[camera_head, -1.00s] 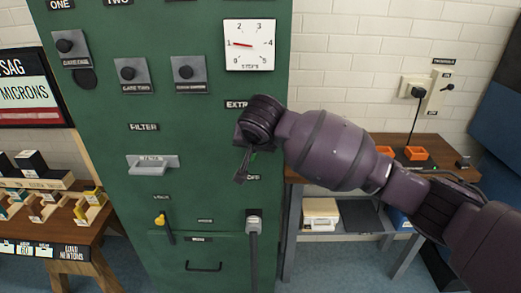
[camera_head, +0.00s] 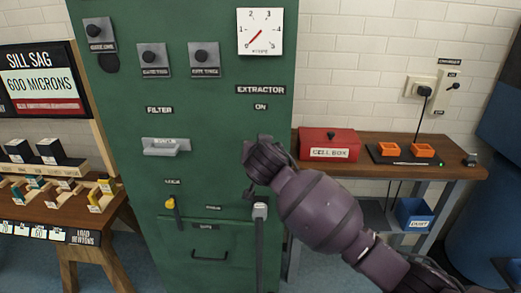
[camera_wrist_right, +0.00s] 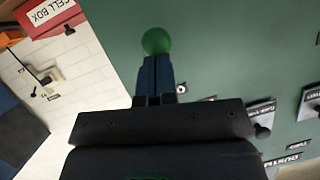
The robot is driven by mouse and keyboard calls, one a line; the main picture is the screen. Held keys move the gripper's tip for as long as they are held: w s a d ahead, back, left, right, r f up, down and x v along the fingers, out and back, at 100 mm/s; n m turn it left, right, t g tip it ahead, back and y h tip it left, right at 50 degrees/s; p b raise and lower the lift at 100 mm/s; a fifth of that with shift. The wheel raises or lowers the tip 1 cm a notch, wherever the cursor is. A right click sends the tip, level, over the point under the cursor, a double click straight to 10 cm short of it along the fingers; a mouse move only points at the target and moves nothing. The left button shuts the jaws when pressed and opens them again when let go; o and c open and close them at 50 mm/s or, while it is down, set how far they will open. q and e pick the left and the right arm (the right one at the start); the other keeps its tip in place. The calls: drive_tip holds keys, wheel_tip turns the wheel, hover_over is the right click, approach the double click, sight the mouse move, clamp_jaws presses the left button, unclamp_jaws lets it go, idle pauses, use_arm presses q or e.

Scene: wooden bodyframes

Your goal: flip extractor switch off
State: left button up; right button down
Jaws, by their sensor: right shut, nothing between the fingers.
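The green cabinet (camera_head: 120,130) carries an EXTRACTOR label (camera_head: 261,90) with an ON label (camera_head: 261,106) below it. My right wrist covers the panel below ON, so the extractor switch is hidden in the head view. My right gripper (camera_head: 250,193) is low in front of the panel, pointing at it. In the right wrist view its blue fingers (camera_wrist_right: 154,76) are shut and empty. A round green knob or lamp (camera_wrist_right: 156,41) shows just beyond the fingertips; I cannot tell whether they touch. The dial (camera_head: 260,31) above has its needle low, near 0. My left gripper is out of view.
Right of the cabinet a wooden bench (camera_head: 440,168) holds a red cell box (camera_head: 328,143) and orange trays (camera_head: 422,150).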

use_arm(q)
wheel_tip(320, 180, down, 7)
drive_tip(key=b, duration=0.6)
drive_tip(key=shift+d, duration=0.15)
use_arm(e)
drive_tip(key=f+t, duration=0.2)
drive_tip(key=f, duration=0.1)
drive_tip(key=f+t, duration=0.1)
drive_tip(key=shift+w+f+n+t+y, duration=0.3)
drive_tip(key=shift+f+t, duration=0.1)
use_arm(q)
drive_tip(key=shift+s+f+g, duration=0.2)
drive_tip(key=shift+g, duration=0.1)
